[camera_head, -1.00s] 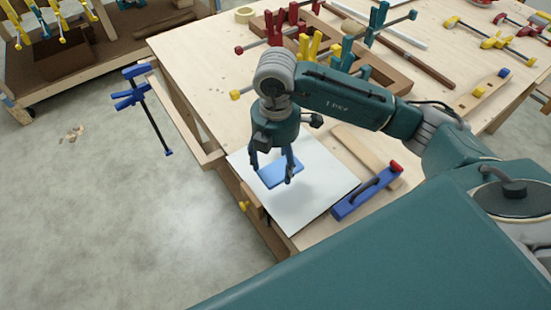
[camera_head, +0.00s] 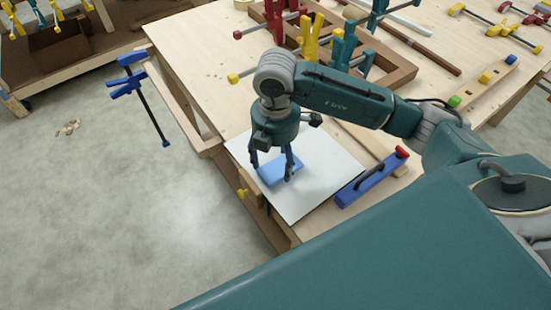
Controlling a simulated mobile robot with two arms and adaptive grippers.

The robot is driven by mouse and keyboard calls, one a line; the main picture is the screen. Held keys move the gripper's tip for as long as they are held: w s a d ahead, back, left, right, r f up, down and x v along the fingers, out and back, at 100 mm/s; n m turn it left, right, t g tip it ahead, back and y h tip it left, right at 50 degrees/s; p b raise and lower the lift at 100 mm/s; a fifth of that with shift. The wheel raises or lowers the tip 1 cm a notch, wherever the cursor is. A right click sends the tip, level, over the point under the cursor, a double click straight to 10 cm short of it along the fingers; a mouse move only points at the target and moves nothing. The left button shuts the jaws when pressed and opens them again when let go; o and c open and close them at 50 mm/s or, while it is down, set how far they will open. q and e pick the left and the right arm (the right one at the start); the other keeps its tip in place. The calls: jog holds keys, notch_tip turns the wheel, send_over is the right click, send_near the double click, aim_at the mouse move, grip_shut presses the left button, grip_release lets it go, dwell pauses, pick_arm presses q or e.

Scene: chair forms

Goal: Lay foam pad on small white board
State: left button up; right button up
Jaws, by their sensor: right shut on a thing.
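The foam pad (camera_head: 279,171) is a flat light blue rectangle. My right gripper (camera_head: 272,176) points down and is shut on it, with a dark finger at each side. The small white board (camera_head: 315,178) lies flat at the near left corner of the workbench. The pad is over the left part of the board, low above it or touching it; I cannot tell which. My left gripper is not in view.
A blue sanding tool (camera_head: 371,181) with a red knob lies right of the board. A wooden frame with red, yellow and teal clamps (camera_head: 341,45) stands behind. A blue clamp (camera_head: 140,95) hangs at the bench's left side. Bare bench (camera_head: 205,60) shows at the back left.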

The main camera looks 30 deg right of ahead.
jog(key=shift+f, duration=0.2)
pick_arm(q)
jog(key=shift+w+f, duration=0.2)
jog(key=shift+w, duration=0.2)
pick_arm(e)
jog(key=o, duration=0.8)
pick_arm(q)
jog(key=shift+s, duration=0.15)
